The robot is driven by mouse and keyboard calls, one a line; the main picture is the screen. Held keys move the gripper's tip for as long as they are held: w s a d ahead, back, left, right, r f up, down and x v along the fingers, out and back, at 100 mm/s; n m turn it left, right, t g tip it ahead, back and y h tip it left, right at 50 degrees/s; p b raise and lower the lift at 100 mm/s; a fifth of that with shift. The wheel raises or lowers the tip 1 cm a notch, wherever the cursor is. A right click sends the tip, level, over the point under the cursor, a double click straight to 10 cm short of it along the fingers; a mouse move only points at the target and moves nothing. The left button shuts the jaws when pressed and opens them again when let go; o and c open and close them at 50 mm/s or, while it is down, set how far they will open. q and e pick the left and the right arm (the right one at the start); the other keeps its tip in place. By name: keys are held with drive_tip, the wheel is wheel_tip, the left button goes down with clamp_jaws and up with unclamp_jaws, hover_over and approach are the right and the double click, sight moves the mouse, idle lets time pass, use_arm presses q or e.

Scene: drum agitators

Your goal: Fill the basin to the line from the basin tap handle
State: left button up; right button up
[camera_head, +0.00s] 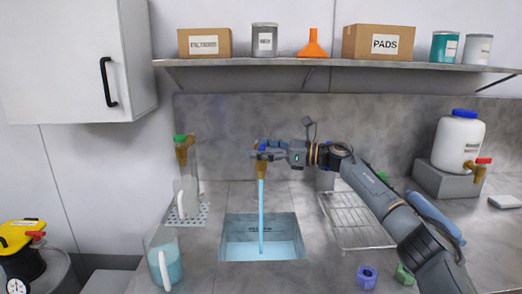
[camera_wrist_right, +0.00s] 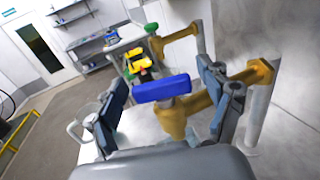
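The basin (camera_head: 289,225) is sunk into the counter, with light blue water (camera_head: 280,250) in its lower part. A dark marking shows on its back wall above the water; I cannot read it. A blue stream (camera_head: 261,205) runs from the brass basin tap (camera_wrist_right: 175,120) into it. The blue basin tap handle (camera_wrist_right: 161,89) lies crosswise on the tap in the right wrist view. My right gripper (camera_wrist_right: 165,100) is around the handle with its fingers spread and gaps on both sides. In the head view this gripper (camera_head: 268,152) partly hides the tap. My left gripper is out of view.
A jug with blue water (camera_head: 165,262) stands left of the basin. Another jug (camera_head: 186,196) stands under a green-handled tap (camera_head: 181,138). A wire rack (camera_head: 355,218) is right of the basin. A white container (camera_head: 458,140) and a shelf (camera_head: 340,63) bound the space.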

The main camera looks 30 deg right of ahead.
drive_tip(key=shift+f, duration=0.1)
drive_tip(key=shift+s+d, duration=0.35)
drive_tip(key=v, duration=1.1)
